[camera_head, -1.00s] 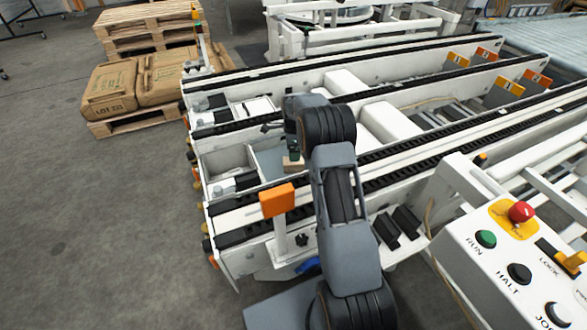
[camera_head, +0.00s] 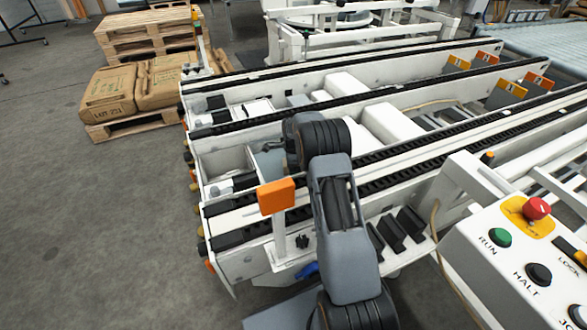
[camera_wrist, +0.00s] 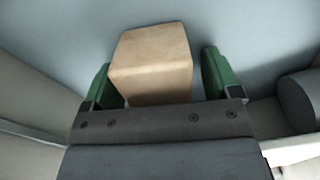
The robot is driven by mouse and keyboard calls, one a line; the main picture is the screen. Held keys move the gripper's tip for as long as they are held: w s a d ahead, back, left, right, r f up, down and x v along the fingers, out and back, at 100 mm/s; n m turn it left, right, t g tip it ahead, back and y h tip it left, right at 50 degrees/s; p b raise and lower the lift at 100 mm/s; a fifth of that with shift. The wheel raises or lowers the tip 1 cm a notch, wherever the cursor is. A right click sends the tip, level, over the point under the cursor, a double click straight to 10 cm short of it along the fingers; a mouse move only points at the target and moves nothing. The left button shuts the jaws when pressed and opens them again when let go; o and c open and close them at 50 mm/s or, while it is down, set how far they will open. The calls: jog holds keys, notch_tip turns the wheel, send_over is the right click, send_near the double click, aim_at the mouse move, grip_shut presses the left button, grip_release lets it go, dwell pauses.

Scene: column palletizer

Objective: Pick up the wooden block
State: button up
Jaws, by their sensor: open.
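The wooden block (camera_wrist: 153,62) is a plain tan block on a pale blue-grey surface in the wrist view. My gripper (camera_wrist: 158,75) is open, with one green finger on each side of the block. A narrow gap shows between the block and the right finger; the left finger is very close to the block, and I cannot tell if it touches. The lower part of the block is hidden behind the gripper body. In the head view my arm hides the block and the fingers, inside the white conveyor frame (camera_head: 225,265).
White walls flank the gripper in the wrist view, with a dark grey rounded part (camera_wrist: 300,98) at right. An orange box on a post (camera_head: 276,196) stands near my arm. A control panel (camera_head: 500,275) is at lower right. Sacks (camera_head: 108,94) lie on a pallet at left.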

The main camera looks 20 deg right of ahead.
jog(key=shift+r, duration=0.1)
jog(key=c, duration=1.1)
jog(key=shift+o, duration=0.2)
jog(key=shift+r, duration=0.1)
